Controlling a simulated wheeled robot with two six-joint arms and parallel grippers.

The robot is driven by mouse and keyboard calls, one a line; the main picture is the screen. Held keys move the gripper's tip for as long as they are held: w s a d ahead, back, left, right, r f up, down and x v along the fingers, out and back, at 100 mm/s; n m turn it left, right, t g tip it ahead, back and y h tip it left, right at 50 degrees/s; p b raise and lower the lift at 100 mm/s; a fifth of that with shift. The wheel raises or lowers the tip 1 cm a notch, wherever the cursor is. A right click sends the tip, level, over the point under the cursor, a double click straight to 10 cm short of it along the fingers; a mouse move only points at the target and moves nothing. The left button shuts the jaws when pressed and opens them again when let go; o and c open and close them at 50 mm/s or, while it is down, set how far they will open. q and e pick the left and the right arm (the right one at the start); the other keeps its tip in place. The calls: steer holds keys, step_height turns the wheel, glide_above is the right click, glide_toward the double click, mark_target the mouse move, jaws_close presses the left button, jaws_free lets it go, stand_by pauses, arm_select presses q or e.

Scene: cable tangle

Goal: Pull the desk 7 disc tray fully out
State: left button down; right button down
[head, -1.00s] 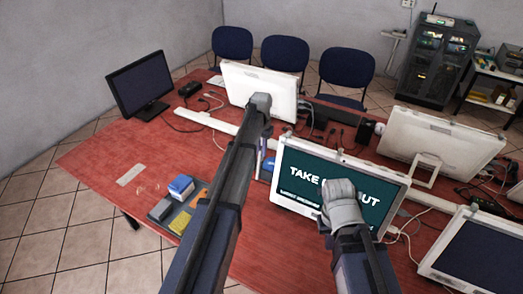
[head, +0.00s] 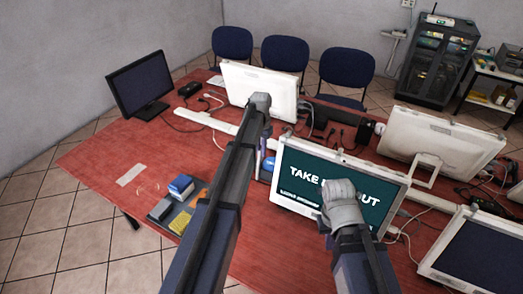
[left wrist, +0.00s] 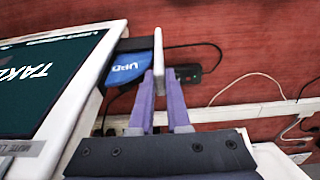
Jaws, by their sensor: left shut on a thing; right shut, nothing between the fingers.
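The desk screen (head: 322,190) is a white monitor with a green display; its lettering is partly covered by my right arm. A dark disc tray (left wrist: 136,44) sticks out of its side, carrying a blue disc (left wrist: 128,66) with white lettering. The blue disc also shows beside my left arm in the head view (head: 268,164). My left gripper (left wrist: 160,76) has its purple fingers shut on the tray's pale front plate (left wrist: 158,45). My right gripper (head: 340,190) is in front of the display, shut and empty; its fingertips are hidden.
Other monitors stand close by: a white one behind (head: 258,88), another to the right (head: 440,140) and a dark one at the left (head: 140,82). Cables and a dark adapter (left wrist: 188,74) lie near the tray. The red table (head: 110,150) has free room at the left.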

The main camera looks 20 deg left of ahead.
arm_select(q)
steer(key=w+a, duration=0.1)
steer(key=a, duration=0.5)
steer(key=shift+w, duration=0.15)
steer(key=c, duration=1.2)
jaws_free()
steer(key=shift+o, duration=0.2)
steer(key=shift+r, duration=0.15)
step_height(320, 180, up, 8)
steer(key=p, duration=0.8)
steer(key=shift+f, duration=0.25)
